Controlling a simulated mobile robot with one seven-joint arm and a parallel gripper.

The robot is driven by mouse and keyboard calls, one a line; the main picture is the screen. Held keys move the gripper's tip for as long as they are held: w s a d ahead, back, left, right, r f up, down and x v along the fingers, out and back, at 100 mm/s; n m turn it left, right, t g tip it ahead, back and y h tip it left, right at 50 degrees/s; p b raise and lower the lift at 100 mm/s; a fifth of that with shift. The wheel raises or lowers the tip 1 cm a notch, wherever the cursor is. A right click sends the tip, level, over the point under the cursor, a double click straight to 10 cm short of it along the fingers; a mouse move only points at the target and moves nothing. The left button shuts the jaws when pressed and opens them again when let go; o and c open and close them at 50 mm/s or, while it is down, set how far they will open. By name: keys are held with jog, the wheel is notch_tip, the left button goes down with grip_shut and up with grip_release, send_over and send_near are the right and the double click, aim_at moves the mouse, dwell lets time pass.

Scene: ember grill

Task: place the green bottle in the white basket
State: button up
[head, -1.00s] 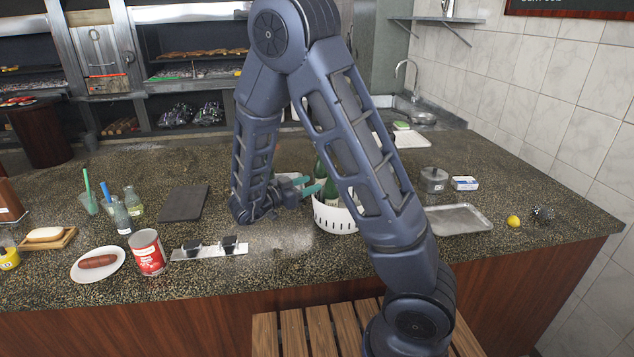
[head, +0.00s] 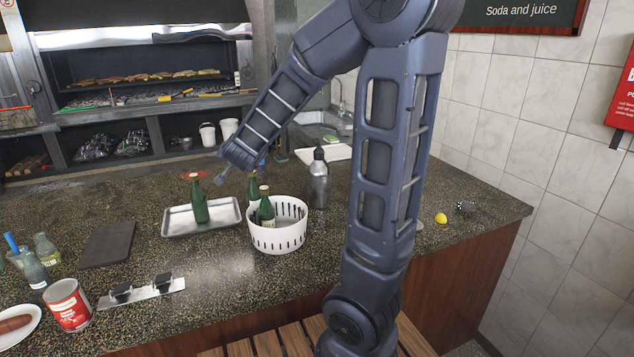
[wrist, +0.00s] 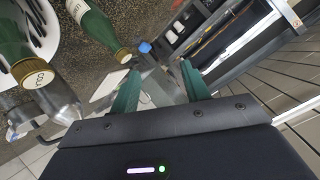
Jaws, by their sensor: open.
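A green bottle (head: 200,206) stands upright on a metal tray (head: 171,228) left of the basket. The white basket (head: 278,240) stands on the counter, with a green bottle (head: 266,212) upright in it. Another green bottle (head: 252,188) shows at its back left; its base is hidden, so I cannot tell whether it is inside. My gripper (head: 222,181) is small in the head view, above and behind the tray. In the wrist view, its green fingers (wrist: 158,90) are apart with nothing between them. Two green bottles (wrist: 30,70) (wrist: 97,25) and the basket's edge (wrist: 48,20) show at the upper left.
A grey metal flask (head: 318,182) stands right of the basket. A lemon (head: 440,218) is at the right. The counter before the basket is clear.

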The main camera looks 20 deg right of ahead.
jog(key=s+d+r+n+g, duration=0.1)
jog(key=s+d+n+g, duration=0.1)
jog(key=s+d, duration=0.3)
jog(key=s+d+r+n+g, duration=0.1)
jog(key=s+d, duration=0.4)
jog(key=s, duration=0.9)
jog(key=s+d+r+n+g, duration=0.1)
jog(key=s+d+n+g, duration=0.2)
jog(key=s, duration=0.7)
jog(key=d+g, duration=0.1)
jog(key=d, duration=0.1)
jog(key=shift+d+n+g, duration=0.4)
